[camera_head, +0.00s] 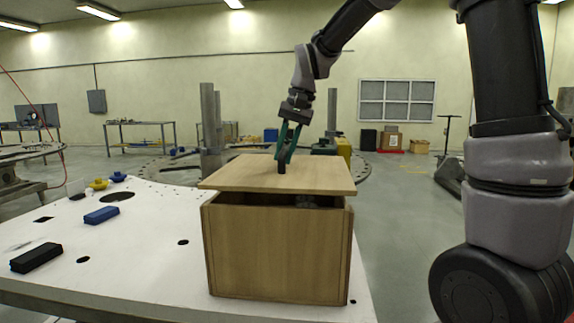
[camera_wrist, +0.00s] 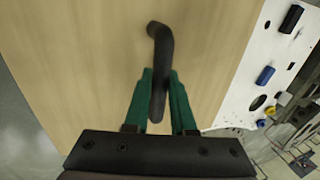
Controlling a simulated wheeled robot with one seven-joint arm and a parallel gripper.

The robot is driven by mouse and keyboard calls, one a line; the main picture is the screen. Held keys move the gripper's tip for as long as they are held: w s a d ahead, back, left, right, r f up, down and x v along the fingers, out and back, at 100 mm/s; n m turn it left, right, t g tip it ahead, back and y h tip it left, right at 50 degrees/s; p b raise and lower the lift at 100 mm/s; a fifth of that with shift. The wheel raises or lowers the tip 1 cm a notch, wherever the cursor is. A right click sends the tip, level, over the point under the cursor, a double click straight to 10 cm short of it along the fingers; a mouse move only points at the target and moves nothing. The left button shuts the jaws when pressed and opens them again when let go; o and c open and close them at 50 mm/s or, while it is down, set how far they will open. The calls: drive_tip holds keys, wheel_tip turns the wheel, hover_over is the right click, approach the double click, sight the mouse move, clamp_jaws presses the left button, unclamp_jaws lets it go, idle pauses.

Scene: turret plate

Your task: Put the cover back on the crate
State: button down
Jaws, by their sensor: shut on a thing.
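The wooden crate (camera_head: 278,254) stands near the right end of the white plate. The flat wooden cover (camera_head: 240,175) is over the crate's top, slightly tilted, with a dark gap showing between it and the front wall. My gripper (camera_head: 283,165) is above the cover and shut on its dark handle. In the wrist view my green gripper fingers (camera_wrist: 160,100) close on either side of the bent dark handle (camera_wrist: 160,45), and the wooden cover (camera_wrist: 90,50) fills most of the picture. The crate's inside is mostly hidden.
On the white plate (camera_head: 150,240) left of the crate lie a black block (camera_head: 36,258), a blue block (camera_head: 101,215) and small yellow (camera_head: 98,184) and blue knobs (camera_head: 118,177). Open floor lies to the right of the plate.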

sight(298, 168)
drive_tip(key=shift+d+x, duration=0.15)
drive_tip(key=shift+x, duration=0.6)
drive_tip(key=shift+d+x, duration=0.15)
drive_tip(key=shift+x, duration=0.65)
drive_tip(key=shift+f, duration=0.1)
drive_tip(key=c, duration=0.8)
unclamp_jaws()
drive_tip(key=shift+f, duration=0.1)
drive_tip(key=shift+o, duration=0.2)
drive_tip(key=w+v, duration=0.1)
drive_tip(key=v, duration=1.1)
drive_tip(key=s+d+f+m+t, duration=0.1)
drive_tip(key=s+d+t, duration=0.2)
drive_tip(key=s+d, duration=0.4)
drive_tip(key=s+d+f+m+t+h, duration=0.1)
drive_tip(key=s+d+f+t, duration=0.1)
drive_tip(key=s+d, duration=0.6)
drive_tip(key=s+t, duration=0.1)
drive_tip(key=s, duration=0.2)
drive_tip(key=shift+d, duration=0.25)
drive_tip(key=shift+f, duration=0.15)
